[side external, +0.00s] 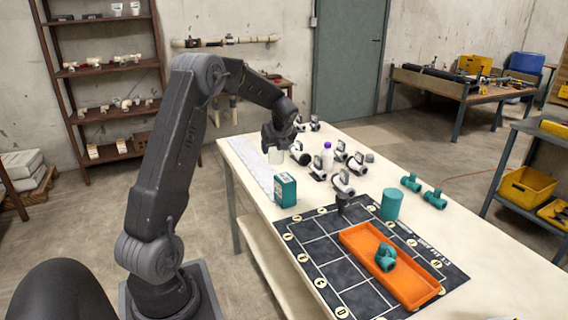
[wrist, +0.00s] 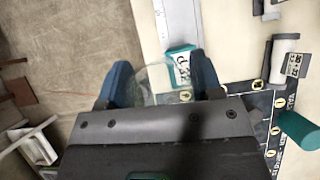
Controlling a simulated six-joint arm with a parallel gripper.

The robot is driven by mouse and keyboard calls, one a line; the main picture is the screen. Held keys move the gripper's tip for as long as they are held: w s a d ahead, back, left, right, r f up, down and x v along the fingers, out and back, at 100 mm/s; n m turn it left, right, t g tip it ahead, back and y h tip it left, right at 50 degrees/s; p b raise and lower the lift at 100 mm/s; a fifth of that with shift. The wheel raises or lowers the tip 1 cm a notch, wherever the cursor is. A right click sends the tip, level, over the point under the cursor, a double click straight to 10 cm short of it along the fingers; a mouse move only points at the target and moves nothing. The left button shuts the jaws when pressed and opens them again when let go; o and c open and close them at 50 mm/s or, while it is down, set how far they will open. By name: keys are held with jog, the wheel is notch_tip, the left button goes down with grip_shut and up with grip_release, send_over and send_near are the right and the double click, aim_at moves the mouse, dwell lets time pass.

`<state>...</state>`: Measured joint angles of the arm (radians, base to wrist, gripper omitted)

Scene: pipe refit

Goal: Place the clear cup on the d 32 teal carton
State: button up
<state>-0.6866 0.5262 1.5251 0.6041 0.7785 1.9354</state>
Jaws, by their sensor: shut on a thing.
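The teal carton (side external: 285,191) stands upright on the table near its left edge. In the wrist view, the d 32 label shows on the carton (wrist: 181,64). My gripper (side external: 277,146) is shut on the clear cup (side external: 276,157) and holds it up off the table, above and slightly behind the carton in the side view. In the wrist view, the clear cup (wrist: 150,84) sits between the blue fingers of my gripper (wrist: 162,76) and overlaps the carton's left part. The cup's lower part is hard to make out.
A dark gridded mat (side external: 318,262) holds an orange tray (side external: 416,283) with a teal fitting (side external: 385,257).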

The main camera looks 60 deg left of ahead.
jog(key=w+f, duration=0.1)
jog(key=w+d, duration=0.1)
jog(key=shift+w+f, duration=0.35)
jog(key=shift+f, duration=2)
jog(key=shift+f, duration=0.2)
jog(key=o, duration=0.9)
